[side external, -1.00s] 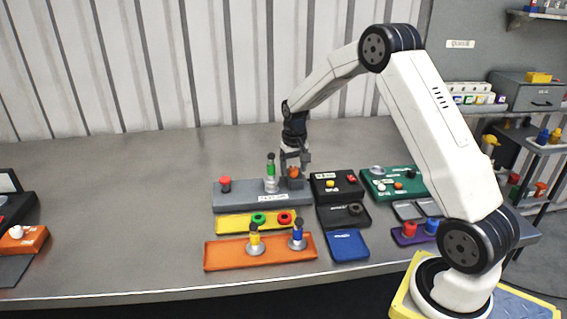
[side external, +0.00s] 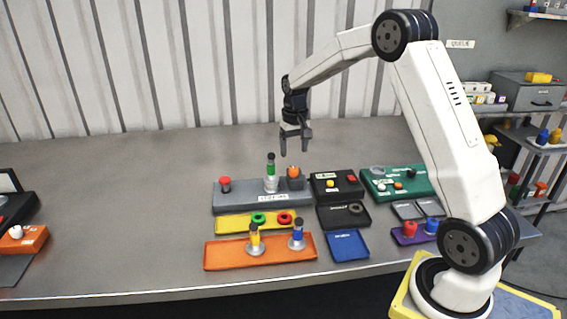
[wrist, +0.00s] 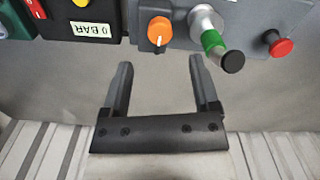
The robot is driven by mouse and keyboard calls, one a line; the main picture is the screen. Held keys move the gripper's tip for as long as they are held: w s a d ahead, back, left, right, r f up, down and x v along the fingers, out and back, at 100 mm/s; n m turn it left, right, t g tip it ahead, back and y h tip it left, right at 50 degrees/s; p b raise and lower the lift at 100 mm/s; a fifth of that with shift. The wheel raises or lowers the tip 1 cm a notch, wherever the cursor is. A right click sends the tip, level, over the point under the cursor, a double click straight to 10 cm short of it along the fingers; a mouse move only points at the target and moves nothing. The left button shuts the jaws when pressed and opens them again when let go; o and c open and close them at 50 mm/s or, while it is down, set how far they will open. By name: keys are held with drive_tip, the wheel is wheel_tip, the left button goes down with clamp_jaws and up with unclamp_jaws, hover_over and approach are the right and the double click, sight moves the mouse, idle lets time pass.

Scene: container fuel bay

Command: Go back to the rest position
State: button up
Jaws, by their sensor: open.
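My gripper (side external: 295,140) hangs in the air above and behind the grey panel (side external: 240,202), with its fingers apart and nothing between them. In the wrist view my gripper (wrist: 163,85) also shows as two spread black fingers. The grey panel carries a red button (side external: 225,184), a silver fitting with a green band and dark top (side external: 271,172), and an orange knob (side external: 293,171). The orange knob (wrist: 160,30) also shows in the wrist view, ahead of the fingers and apart from them.
A yellow tray (side external: 232,224) holds green and red rings. An orange tray (side external: 225,255) holds two fittings, yellow and blue. Black boxes, a blue tray (side external: 347,246) and a green panel (side external: 370,183) lie to the right.

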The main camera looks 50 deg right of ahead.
drive_tip(key=shift+r, duration=0.65)
drive_tip(key=shift+s+a, duration=0.1)
drive_tip(key=shift+a, duration=0.15)
drive_tip(key=s+a+f+n+t, duration=0.1)
drive_tip(key=s+a+f+n, duration=0.1)
drive_tip(key=s+a, duration=0.7)
drive_tip(key=s+a+f+n+t, duration=0.1)
drive_tip(key=s+a+f+n, duration=0.2)
drive_tip(key=s+a, duration=0.6)
drive_tip(key=shift+s+a+n+t, duration=0.15)
drive_tip(key=shift+a+n+t, duration=0.15)
drive_tip(key=shift+a+n, duration=0.4)
